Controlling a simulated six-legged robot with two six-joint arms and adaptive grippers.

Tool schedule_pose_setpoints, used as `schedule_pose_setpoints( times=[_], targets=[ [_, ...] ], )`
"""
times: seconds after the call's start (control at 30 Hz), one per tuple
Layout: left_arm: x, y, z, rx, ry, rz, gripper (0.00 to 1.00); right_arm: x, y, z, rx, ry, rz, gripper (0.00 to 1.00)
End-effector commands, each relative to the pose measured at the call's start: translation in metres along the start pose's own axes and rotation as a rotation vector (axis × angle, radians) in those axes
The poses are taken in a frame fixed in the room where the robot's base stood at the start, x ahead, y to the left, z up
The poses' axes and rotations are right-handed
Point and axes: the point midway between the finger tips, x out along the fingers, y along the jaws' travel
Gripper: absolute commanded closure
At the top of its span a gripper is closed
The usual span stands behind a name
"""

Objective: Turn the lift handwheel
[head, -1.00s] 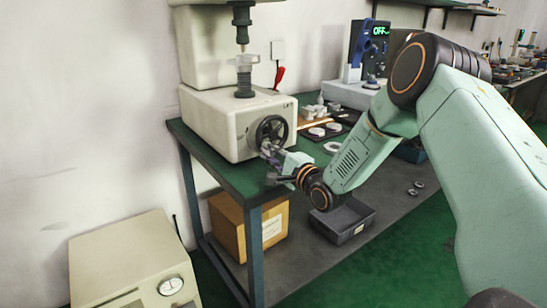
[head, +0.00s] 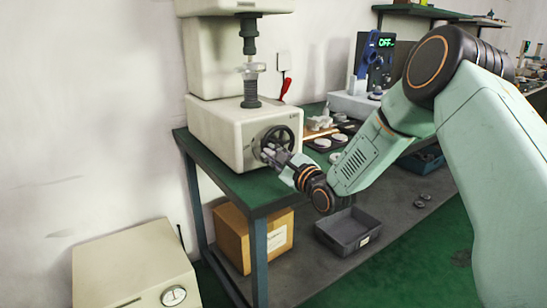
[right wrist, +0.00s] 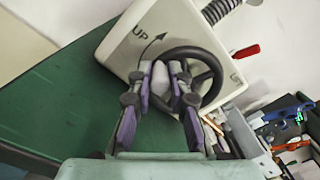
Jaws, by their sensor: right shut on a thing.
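The lift handwheel (head: 277,138) is a black ring on the side of the cream press base (head: 222,130). In the right wrist view the handwheel (right wrist: 206,62) shows large, beside the word UP and a curved arrow. My right gripper (head: 272,152) is at the wheel's lower front. In the right wrist view my right gripper (right wrist: 162,82) has its purple-padded fingers either side of a pale grip on the wheel and is shut on it. Part of the wheel is hidden behind the fingers. My left gripper is not in view.
The green bench (head: 237,184) holds the press. A cardboard box (head: 231,240) and grey bin (head: 347,232) sit below; a cream cabinet (head: 125,262) stands lower left.

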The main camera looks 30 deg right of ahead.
Motion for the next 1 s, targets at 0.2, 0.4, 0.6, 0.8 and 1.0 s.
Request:
schedule_pose_setpoints(
  times=[0.2,0.4,0.6,0.8,1.0],
  targets=[
    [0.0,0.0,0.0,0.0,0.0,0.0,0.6,0.0008,-0.0033,0.0015,0.009,-0.002,-0.007,1.0],
    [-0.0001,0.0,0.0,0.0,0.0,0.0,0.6,0.0009,-0.0038,0.0015,0.008,-0.003,-0.008,1.0],
    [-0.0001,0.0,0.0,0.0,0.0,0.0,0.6,0.0008,-0.0035,0.0014,0.008,-0.002,-0.008,0.68],
    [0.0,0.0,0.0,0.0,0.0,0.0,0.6,0.0005,-0.0022,0.0008,0.008,-0.001,-0.005,0.58],
    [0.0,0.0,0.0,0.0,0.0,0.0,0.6,0.0,-0.0017,0.0004,0.008,0.0,-0.003,0.58]
  ],
)
